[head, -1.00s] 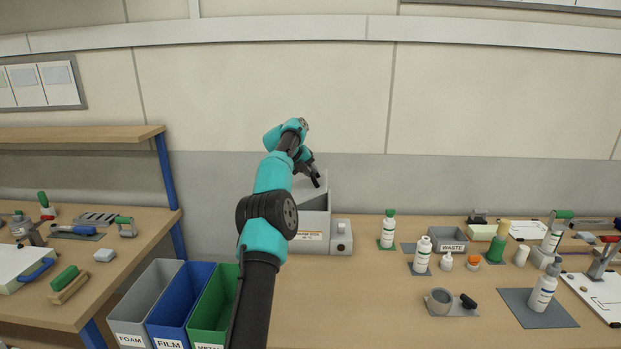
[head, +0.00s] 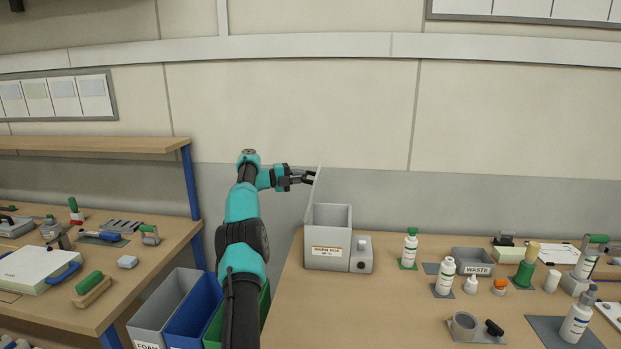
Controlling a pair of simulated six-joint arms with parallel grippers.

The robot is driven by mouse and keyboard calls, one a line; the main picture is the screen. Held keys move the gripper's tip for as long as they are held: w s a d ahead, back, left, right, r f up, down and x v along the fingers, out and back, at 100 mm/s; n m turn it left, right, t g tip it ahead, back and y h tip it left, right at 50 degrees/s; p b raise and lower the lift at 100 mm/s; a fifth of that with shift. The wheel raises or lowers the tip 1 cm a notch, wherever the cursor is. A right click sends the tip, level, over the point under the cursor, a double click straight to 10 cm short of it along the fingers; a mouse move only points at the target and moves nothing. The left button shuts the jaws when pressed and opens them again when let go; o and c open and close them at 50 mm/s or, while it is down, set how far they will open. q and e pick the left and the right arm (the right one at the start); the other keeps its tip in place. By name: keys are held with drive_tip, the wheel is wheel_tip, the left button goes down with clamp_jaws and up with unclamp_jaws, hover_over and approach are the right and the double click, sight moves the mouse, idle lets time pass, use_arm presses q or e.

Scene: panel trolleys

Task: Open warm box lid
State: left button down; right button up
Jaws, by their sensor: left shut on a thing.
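The warm box (head: 328,259) is a grey box with a label on its front, at the back left of the bench. Its lid (head: 314,192) stands about upright at the box's left side, seen nearly edge-on, and the box top is open. My left gripper (head: 312,178) is shut on the upper part of the lid, reaching in from the left above the box. My right gripper is not in view.
A small grey unit with a knob (head: 361,256) adjoins the box on the right. Bottles (head: 410,250) and a waste bin (head: 471,263) stand further right. Sorting bins (head: 163,314) stand left of the bench. The bench in front of the box is clear.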

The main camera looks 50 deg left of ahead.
use_arm(q)
drive_tip(key=shift+s+a+f+n+t, duration=0.15)
drive_tip(key=shift+s+a+n+t, duration=0.05)
drive_tip(key=shift+s+a+t, duration=0.3)
drive_tip(key=shift+s+a+f+n+t, duration=0.15)
drive_tip(key=shift+s+a+n+t, duration=0.05)
drive_tip(key=shift+s+a+t, duration=0.25)
drive_tip(key=c, duration=1.1)
unclamp_jaws()
drive_tip(key=shift+d+f, duration=0.1)
drive_tip(key=shift+o, duration=0.2)
